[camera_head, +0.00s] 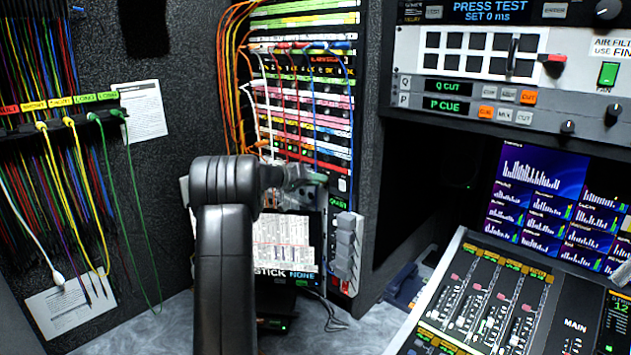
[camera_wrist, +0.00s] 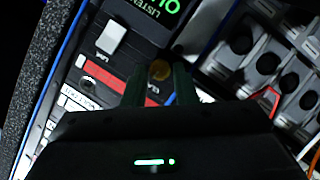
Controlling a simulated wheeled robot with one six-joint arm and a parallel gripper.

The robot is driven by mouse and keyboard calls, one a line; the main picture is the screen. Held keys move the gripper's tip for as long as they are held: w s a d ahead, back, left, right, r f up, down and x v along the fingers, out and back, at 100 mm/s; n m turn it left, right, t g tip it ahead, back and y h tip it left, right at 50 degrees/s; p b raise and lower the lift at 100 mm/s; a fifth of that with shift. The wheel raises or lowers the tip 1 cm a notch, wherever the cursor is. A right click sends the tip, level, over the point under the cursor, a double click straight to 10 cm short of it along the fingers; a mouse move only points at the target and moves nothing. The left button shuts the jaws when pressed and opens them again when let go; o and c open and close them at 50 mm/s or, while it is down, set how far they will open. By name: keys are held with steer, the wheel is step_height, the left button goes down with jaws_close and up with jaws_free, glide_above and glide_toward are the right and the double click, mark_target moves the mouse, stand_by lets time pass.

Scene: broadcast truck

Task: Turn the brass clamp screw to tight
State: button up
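The brass clamp screw (camera_wrist: 160,70) shows in the wrist view as a small round gold-brown head on the rack panel. My gripper (camera_wrist: 160,84) points at it, with two dark green fingers apart, one on either side of the screw's head. I cannot tell whether the fingers touch the screw or a small gap is left. In the head view, my gripper (camera_head: 328,182) is at the lower right side of the equipment rack. The screw is not clearly visible there, and its turn position cannot be read.
The rack (camera_head: 305,85) carries many patch cables. A mixing console (camera_head: 490,300) and a screen (camera_head: 550,205) stand at the right.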

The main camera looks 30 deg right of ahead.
jaws_close()
